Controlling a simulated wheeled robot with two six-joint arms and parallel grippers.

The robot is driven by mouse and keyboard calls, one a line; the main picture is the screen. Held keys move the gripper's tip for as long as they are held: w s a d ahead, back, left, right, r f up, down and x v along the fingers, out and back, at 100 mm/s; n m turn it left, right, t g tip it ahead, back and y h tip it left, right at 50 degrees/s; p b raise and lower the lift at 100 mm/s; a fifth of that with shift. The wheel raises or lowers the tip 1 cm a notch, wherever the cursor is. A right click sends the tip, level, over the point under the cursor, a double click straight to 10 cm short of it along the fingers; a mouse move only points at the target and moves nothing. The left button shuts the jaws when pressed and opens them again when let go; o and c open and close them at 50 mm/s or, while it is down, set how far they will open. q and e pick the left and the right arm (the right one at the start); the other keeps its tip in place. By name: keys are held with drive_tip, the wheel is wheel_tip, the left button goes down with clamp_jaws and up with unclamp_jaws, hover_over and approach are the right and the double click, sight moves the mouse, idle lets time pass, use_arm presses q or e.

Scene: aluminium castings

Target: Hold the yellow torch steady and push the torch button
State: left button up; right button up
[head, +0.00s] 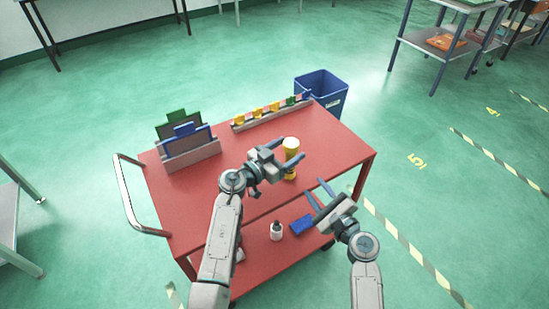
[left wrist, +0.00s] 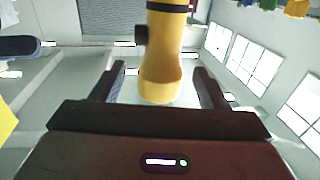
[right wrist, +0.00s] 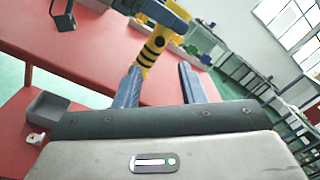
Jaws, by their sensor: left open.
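The yellow torch (head: 291,146) stands upright on the red cart top. It also shows in the left wrist view (left wrist: 165,50), with a dark band and a black button (left wrist: 141,36) on its side. In the right wrist view, the torch (right wrist: 152,48) has several black bands. My left gripper (head: 290,157) is open, with one finger on each side of the torch; gaps show between the fingers and the torch in the left wrist view. My right gripper (head: 314,187) is open and empty near the cart's front right edge, apart from the torch, its fingers pointing towards it.
On the red cart (head: 215,203), a rack with green and blue panels (head: 190,153) stands at the left. A long holder with coloured pieces (head: 272,112) lies along the back edge. A blue bin (head: 322,88) stands behind. The lower shelf holds a bottle (head: 276,231) and blue box (head: 302,225).

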use_arm(q)
drive_tip(key=shift+w+d, duration=0.5)
drive_tip(key=shift+d, duration=0.05)
drive_tip(key=c, duration=1.2)
use_arm(e)
clamp_jaws()
idle(0.6)
